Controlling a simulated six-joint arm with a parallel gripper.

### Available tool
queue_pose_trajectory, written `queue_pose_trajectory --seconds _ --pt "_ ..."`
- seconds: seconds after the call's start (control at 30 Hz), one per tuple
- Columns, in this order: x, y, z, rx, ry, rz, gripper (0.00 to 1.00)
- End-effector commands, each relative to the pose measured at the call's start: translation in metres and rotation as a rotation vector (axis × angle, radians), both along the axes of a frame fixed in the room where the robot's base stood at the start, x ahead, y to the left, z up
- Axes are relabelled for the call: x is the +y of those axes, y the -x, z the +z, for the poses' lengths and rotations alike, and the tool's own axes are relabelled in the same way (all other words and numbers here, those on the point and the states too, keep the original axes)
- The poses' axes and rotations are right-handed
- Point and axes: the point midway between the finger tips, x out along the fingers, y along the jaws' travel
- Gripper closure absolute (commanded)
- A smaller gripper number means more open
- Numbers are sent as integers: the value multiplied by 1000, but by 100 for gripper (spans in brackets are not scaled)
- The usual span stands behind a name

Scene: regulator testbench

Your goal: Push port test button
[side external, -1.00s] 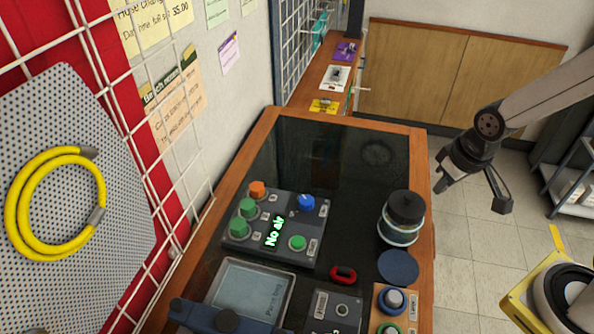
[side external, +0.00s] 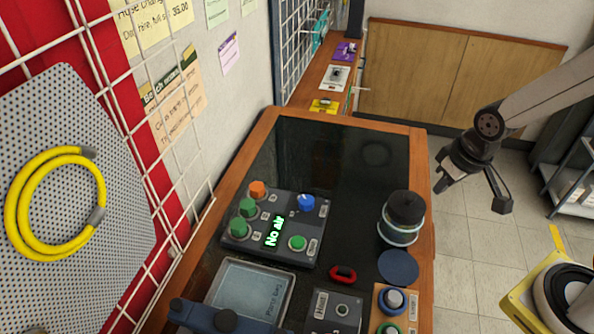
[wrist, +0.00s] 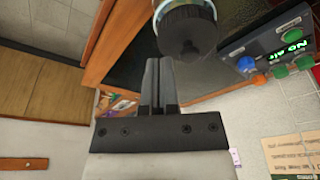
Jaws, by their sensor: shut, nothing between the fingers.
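My gripper (side external: 441,187) is shut and empty, in the air beyond the right edge of the bench. Its two fingers (wrist: 157,85) lie together in the wrist view. The dark control box (side external: 270,232) on the bench shows "No air" in green. It carries an orange knob (side external: 257,189), green knobs (side external: 239,227), a blue knob (side external: 306,202) and a green button (side external: 298,242). An orange-topped box at the front right has a blue-and-white button (side external: 393,299) and a green button (side external: 389,329). The labels are too small to tell which is the port test button.
A black-capped jar (side external: 402,215) stands near the bench's right edge, between my gripper and the control box. It also shows in the wrist view (wrist: 185,25). The back bench surface is clear.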

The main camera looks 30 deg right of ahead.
Motion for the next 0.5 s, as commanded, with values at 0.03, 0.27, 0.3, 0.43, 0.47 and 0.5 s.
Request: queue_pose_trajectory --seconds 0.03,0.27,0.3,0.43,0.47,0.5 --pt "0 0 0 0 0 0 100" --pt "0 0 0 0 0 0 100" --pt "0 0 0 -1 0 0 100" --pt "4 -3 0 -9 -7 -2 100" --pt "5 -4 0 -12 -9 -3 100" --pt "8 -6 0 -19 -15 -6 100"
